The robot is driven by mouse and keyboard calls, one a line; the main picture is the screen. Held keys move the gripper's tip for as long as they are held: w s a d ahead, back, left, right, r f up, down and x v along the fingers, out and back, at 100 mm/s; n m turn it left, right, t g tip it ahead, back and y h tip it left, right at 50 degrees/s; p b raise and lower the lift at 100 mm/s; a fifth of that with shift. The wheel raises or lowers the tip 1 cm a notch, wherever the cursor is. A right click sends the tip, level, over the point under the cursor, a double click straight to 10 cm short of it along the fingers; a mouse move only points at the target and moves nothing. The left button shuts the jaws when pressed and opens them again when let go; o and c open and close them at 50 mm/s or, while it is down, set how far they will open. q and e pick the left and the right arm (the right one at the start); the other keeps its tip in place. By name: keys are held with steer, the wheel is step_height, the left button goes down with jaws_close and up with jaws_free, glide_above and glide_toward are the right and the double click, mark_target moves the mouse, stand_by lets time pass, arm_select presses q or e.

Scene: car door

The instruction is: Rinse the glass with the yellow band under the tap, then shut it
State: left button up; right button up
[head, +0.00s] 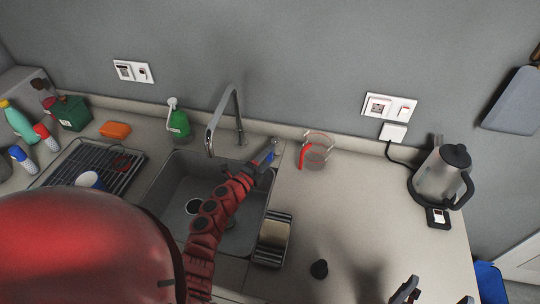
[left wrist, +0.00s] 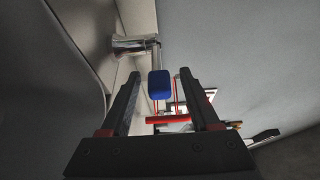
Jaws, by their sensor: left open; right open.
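The glass with the yellow band does not show in either view. The tap (head: 212,128) arches over the grey sink (head: 165,185); I see no water stream. A small silver post (head: 276,143) with a blue-tipped lever stands right of the tap. In the left wrist view the blue tip (left wrist: 160,85) lies between the fingers of my left gripper (left wrist: 160,78), with gaps on both sides. My left gripper (head: 262,158) is open at the lever, above the sink's back right corner. My right gripper (head: 435,298) is open at the bottom right edge, mostly out of view.
A clear jug with a red handle (head: 317,152) stands right of the lever. A kettle (head: 442,175) stands far right. A drying rack (head: 125,182) holds a blue cup (head: 89,180).

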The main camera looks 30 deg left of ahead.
arm_select(q)
steer(key=shift+w+d+f, duration=0.1)
steer(key=shift+w, duration=0.3)
jaws_close()
stand_by(1.2)
